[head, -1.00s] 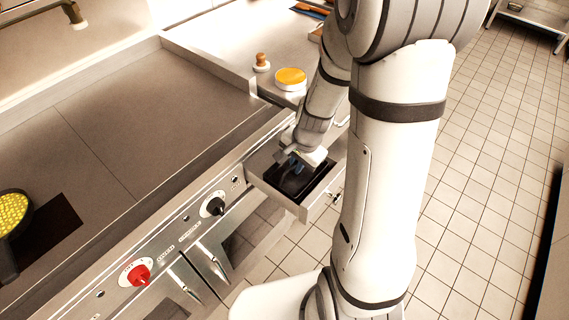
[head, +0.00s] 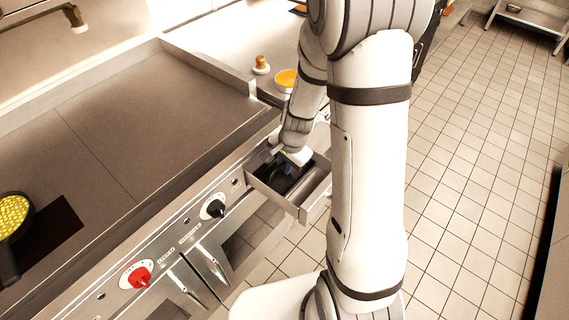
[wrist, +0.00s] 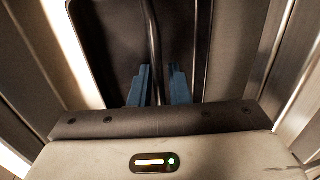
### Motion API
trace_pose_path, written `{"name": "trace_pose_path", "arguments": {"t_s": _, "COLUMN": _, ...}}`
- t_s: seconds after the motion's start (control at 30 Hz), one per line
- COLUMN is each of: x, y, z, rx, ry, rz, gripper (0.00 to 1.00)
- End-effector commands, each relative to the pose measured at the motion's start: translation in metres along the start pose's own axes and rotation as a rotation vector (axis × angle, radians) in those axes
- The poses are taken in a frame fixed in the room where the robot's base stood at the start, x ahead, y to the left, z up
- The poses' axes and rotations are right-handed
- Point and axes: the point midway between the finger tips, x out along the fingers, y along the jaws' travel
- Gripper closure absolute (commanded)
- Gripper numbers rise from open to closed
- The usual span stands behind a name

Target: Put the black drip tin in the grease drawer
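The black drip tin (head: 283,178) sits low inside the open grease drawer (head: 292,207), toward the drawer's left side in the head view. The drawer is pulled out from the griddle front. My gripper (head: 284,166) reaches down into the drawer at the tin. In the wrist view its blue fingers (wrist: 160,85) stand on both sides of a narrow black bar or wall of the tin (wrist: 151,35). A small gap seems to show on the bar's right, and I cannot tell whether the fingers press on it. My arm hides part of the drawer's right side.
The griddle (head: 130,130) fills the left, with a pan of yellow food (head: 13,215) on it. A black knob (head: 215,208) and a red knob (head: 138,277) line its front. A yellow-topped container (head: 287,79) and a wooden-handled press (head: 261,64) stand behind.

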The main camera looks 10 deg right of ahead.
Motion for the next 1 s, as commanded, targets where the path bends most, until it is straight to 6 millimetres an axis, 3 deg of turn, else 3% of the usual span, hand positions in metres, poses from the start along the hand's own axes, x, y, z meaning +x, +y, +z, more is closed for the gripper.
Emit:
{"name": "trace_pose_path", "arguments": {"t_s": 0.13, "x": 0.0, "y": 0.0, "z": 0.0, "rx": -0.001, "ry": 0.0, "rz": 0.0, "gripper": 0.71}}
{"name": "trace_pose_path", "arguments": {"t_s": 0.47, "x": -0.005, "y": -0.001, "z": 0.0, "rx": -0.001, "ry": 0.0, "rz": 0.0, "gripper": 0.71}}
{"name": "trace_pose_path", "arguments": {"t_s": 1.0, "x": -0.105, "y": -0.002, "z": 0.0, "rx": -0.002, "ry": 0.002, "rz": -0.003, "gripper": 0.71}}
